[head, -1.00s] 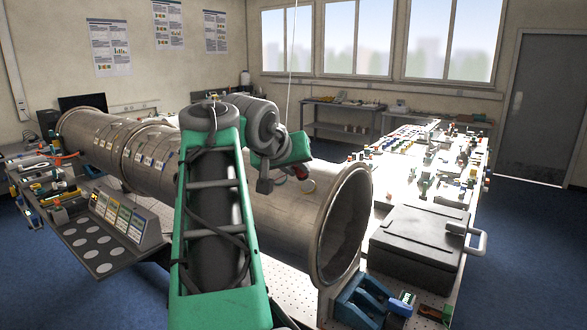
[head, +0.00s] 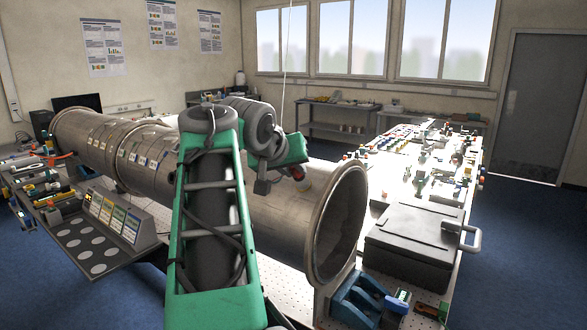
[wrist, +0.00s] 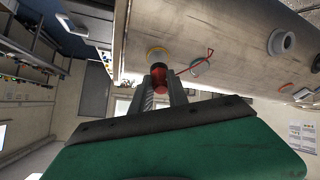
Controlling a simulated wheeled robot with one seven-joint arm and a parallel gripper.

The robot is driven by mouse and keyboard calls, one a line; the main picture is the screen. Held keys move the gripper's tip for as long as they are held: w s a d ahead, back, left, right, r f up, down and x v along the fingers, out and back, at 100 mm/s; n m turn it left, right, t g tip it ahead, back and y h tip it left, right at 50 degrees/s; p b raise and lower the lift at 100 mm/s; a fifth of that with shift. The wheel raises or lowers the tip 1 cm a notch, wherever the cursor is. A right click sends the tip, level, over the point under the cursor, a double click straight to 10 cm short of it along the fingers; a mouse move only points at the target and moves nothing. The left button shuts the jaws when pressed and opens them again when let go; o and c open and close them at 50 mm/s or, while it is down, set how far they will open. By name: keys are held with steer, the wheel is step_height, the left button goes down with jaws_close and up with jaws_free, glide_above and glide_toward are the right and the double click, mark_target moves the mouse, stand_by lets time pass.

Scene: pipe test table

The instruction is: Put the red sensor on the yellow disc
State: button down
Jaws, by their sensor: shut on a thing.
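The red sensor (wrist: 159,75) is held between the two fingers of my gripper (wrist: 161,88) in the wrist view. In the head view the red sensor (head: 297,172) shows small beside the pipe, partly behind my arm. The yellow disc (wrist: 158,51) is on the curved side of the grey metal pipe, just beyond the sensor's tip. It shows in the head view (head: 306,185) right under the sensor. The sensor partly covers the disc, and I cannot tell whether they touch.
The large pipe (head: 270,205) lies across the table. In the wrist view a red triangular marker with a ring (wrist: 200,66) and a grey round fitting (wrist: 281,42) are on the pipe to the right. A black case (head: 415,240) stands right of the pipe's open end.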

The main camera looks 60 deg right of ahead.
mark_target(297, 175)
steer(key=shift+s+d+f+b, duration=0.1)
steer(key=shift+d+f+b, duration=0.35)
steer(key=shift+f, duration=0.1)
steer(key=shift+s+d+f+b, duration=0.1)
steer(key=shift+d+f+b, duration=0.2)
steer(key=shift+f+b, duration=0.2)
stand_by(0.5)
steer(key=shift+f, duration=0.3)
stand_by(0.7)
steer(key=c, duration=1.5)
jaws_free()
steer(key=shift+w+d, duration=0.1)
steer(key=shift+d, duration=0.05)
steer(key=o, duration=0.3)
steer(key=shift+r, duration=0.1)
steer(key=v, duration=0.7)
steer(key=shift+a+r, duration=0.15)
steer(key=shift+a, duration=0.2)
